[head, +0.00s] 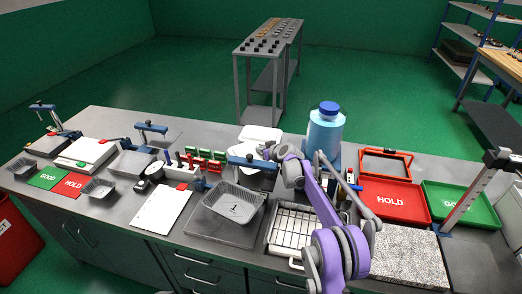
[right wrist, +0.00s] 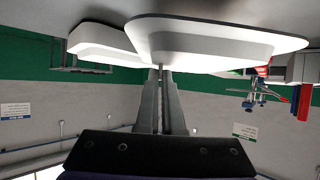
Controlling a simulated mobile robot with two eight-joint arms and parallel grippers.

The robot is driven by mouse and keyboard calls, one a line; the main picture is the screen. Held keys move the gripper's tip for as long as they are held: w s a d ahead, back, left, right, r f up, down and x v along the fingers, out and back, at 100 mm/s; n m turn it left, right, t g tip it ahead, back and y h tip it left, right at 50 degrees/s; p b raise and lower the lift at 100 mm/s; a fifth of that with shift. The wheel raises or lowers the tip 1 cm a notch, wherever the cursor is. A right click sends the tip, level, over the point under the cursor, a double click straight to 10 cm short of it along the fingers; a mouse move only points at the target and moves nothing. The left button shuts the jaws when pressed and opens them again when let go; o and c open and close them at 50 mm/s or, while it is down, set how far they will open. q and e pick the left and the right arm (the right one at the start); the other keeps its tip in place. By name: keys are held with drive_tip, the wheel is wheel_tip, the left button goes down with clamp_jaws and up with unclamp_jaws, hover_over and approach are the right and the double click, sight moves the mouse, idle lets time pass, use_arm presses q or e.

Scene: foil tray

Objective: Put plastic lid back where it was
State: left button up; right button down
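A white plastic lid (head: 250,180) lies in the middle of the bench, behind the foil tray and partly hidden by a blue clamp-like device. It fills the top of the right wrist view (right wrist: 230,45). A second white piece (head: 262,133) is just behind it and shows at upper left in the right wrist view (right wrist: 95,42). My right gripper (head: 267,152) is where the two white pieces meet. In the right wrist view its fingertips (right wrist: 160,70) are close together at the lid's edge. A firm hold cannot be made out. My left gripper is not in view.
The foil tray (head: 235,203) marked 1 sits on a grey plate in front. A blue-capped bottle (head: 325,130) stands right of my right gripper, close to my arm. A wire rack (head: 300,226), a red HOLD tray (head: 392,203) and a stone slab (head: 408,258) lie to the right.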

drive_tip(key=shift+f, duration=0.45)
drive_tip(key=c, duration=1.1)
unclamp_jaws()
drive_tip(key=shift+o, duration=0.2)
drive_tip(key=shift+r, duration=0.15)
drive_tip(key=shift+r, duration=0.3)
drive_tip(key=shift+s+d+r, duration=0.15)
drive_tip(key=shift+s+r, duration=0.05)
drive_tip(key=shift+s, duration=0.05)
drive_tip(key=b+v, duration=0.1)
drive_tip(key=v, duration=1)
drive_tip(key=shift+s, duration=0.2)
